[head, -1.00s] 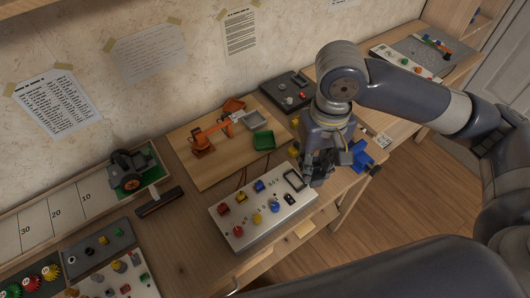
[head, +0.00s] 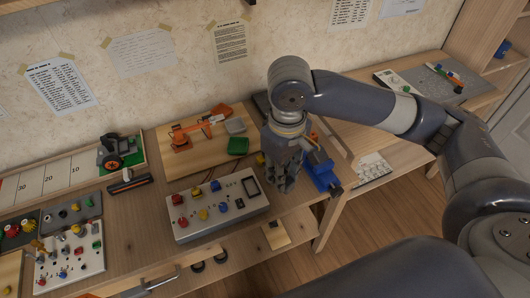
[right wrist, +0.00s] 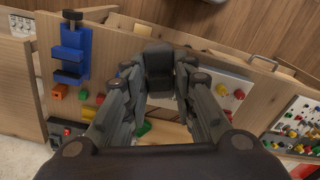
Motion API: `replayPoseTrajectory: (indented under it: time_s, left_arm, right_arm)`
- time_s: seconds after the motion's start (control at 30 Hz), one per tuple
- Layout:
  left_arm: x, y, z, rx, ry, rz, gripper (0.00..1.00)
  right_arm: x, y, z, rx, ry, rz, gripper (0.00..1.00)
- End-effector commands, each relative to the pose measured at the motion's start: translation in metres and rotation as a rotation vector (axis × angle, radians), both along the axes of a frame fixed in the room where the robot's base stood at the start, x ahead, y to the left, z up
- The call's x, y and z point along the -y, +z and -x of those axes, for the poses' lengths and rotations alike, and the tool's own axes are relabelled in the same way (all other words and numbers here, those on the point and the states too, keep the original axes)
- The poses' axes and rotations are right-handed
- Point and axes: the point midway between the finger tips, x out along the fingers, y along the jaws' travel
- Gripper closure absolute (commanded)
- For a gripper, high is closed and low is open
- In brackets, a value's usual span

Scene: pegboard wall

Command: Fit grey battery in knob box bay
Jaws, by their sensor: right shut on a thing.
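The knob box (head: 212,222), pale grey with red, yellow and blue knobs, lies on the bench in the head view. Its dark-framed rectangular bay (head: 250,186) is at its right end. My right gripper (head: 286,186) points down just right of the box, beside the bay and apart from it. In the right wrist view it is shut on a dark grey block (right wrist: 159,62), which looks like the grey battery. The fingers hide the block in the head view. Part of the knob box (right wrist: 232,88) shows right of the fingers there. My left gripper is not in view.
A blue vise (head: 322,172) stands close right of my right gripper, at the bench edge. Behind the box is a wooden board with an orange model arm (head: 182,135) and a green tray (head: 238,146). A black-handled tool (head: 130,182) lies left of the box.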

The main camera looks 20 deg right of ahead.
Motion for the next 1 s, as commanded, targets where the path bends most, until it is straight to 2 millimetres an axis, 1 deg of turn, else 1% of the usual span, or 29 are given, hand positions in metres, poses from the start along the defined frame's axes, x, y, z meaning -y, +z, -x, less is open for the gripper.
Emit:
replayPoseTrajectory:
  time_s: [0.03,0.17,0.3,0.43,0.5,0.57,0.7,0.8,1.0]
  left_arm:
    - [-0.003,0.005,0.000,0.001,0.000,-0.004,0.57]
    - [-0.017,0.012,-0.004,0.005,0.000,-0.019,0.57]
    - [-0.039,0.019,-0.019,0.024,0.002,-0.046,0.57]
    - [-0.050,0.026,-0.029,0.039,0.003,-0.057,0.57]
    - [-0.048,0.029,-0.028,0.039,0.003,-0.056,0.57]
    - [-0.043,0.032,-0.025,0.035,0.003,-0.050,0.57]
    - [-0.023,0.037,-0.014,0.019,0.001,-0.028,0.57]
    - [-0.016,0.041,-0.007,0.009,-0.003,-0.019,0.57]
    - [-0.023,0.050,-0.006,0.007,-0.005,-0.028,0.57]
  right_arm:
    - [-0.004,0.001,-0.006,0.000,0.088,-0.002,1.00]
    - [-0.009,-0.004,-0.021,0.002,0.337,-0.001,1.00]
    - [-0.014,-0.010,-0.035,0.004,0.605,0.002,1.00]
    - [-0.018,-0.017,-0.048,0.007,0.854,0.003,1.00]
    - [-0.020,-0.021,-0.055,0.008,0.988,0.004,1.00]
    - [-0.022,-0.024,-0.060,0.008,1.103,0.004,1.00]
    - [-0.025,-0.033,-0.072,0.013,1.372,0.006,1.00]
    - [-0.027,-0.040,-0.080,0.013,1.564,0.006,1.00]
    - [-0.030,-0.054,-0.094,0.018,1.949,0.009,1.00]
